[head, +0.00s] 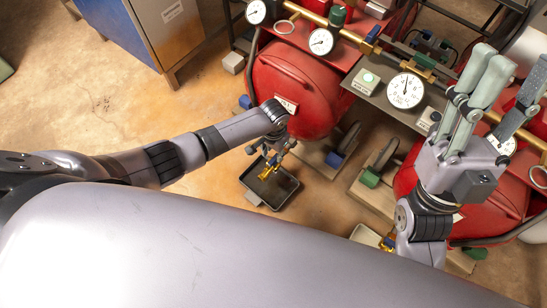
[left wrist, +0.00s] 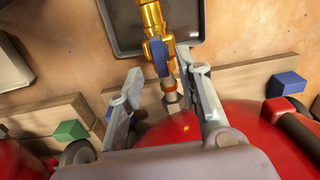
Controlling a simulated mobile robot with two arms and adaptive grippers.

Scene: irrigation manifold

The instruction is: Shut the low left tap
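The low left tap (left wrist: 154,20) is brass, with a blue lever (left wrist: 160,57) that appears to lie along its body in the left wrist view. In the head view the tap (head: 265,172) shows small above a dark tray, partly hidden by my gripper. My left gripper (left wrist: 163,88) is open, its fingertips apart on either side of the pipe line just short of the lever. Nothing is held between them. In the head view my left gripper (head: 270,150) is at the tap. My right gripper (head: 505,80) is raised at the right, fingers spread and empty.
The dark tray (head: 252,195) stands on the floor under the tap. A red tank (head: 300,85) is close to my left wrist. Dial gauges (head: 406,90) and pipes run above. Another low tap (head: 387,242) is near my right forearm. Floor is free at left.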

